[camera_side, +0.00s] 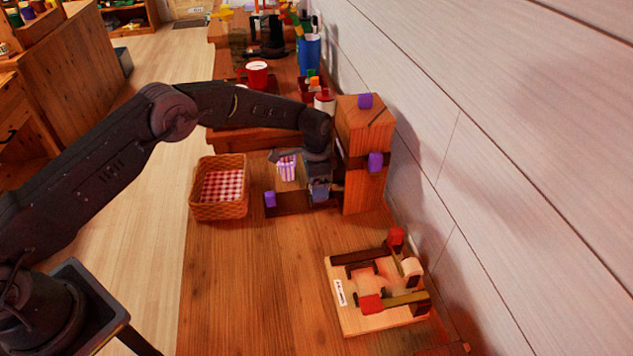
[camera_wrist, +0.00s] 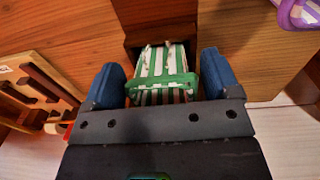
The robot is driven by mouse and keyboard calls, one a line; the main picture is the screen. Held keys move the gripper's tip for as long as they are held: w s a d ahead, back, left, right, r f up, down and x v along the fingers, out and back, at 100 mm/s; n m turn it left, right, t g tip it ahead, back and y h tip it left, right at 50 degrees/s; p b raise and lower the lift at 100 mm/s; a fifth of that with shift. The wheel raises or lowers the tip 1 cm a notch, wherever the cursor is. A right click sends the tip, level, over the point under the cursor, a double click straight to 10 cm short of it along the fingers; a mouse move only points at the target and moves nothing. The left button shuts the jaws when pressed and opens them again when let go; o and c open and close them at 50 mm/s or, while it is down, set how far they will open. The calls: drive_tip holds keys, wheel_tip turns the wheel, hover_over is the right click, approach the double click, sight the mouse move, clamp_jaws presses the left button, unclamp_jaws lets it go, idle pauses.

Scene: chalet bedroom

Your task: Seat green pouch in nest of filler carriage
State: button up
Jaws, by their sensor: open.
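The green pouch (camera_wrist: 158,62), with green and white stripes, shows in the wrist view between my two blue fingers, in front of a dark wooden recess. My gripper (camera_wrist: 164,82) is open around it; it also shows in the side view (camera_side: 319,190), low beside the wooden tower. The side view does not show the pouch clearly behind the fingers. A dark wooden bar (camera_side: 290,204) with a purple knob runs at the foot of the tower (camera_side: 365,190); I take it to be the filler carriage. I cannot tell whether the pouch is fully down in its nest.
A purple-striped pouch (camera_side: 287,168) stands just left of my gripper. A wicker basket (camera_side: 219,212) with checked cloth is further left. A wooden board (camera_side: 352,322) with dark rails and red knobs lies nearer, at right. The wall bounds the right; the front left tabletop is clear.

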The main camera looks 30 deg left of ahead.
drive_tip(key=s+a+r+n+t, duration=0.1)
drive_tip(key=s+r, duration=0.2)
drive_tip(key=r, duration=1)
drive_tip(key=s+a+r+n+t, duration=0.1)
drive_tip(key=s+a+r, duration=0.15)
drive_tip(key=r, duration=0.95)
drive_tip(key=s+a+r+n+t, duration=0.15)
drive_tip(key=s+r, duration=0.25)
drive_tip(key=s, duration=0.6)
drive_tip(key=s+a+r+n+t, duration=0.1)
drive_tip(key=s+a+r+n, duration=0.3)
drive_tip(key=s, duration=0.7)
drive_tip(key=s+d+f+n+t, duration=0.1)
drive_tip(key=s+f, duration=0.2)
drive_tip(key=s, duration=0.8)
drive_tip(key=shift+f, duration=0.25)
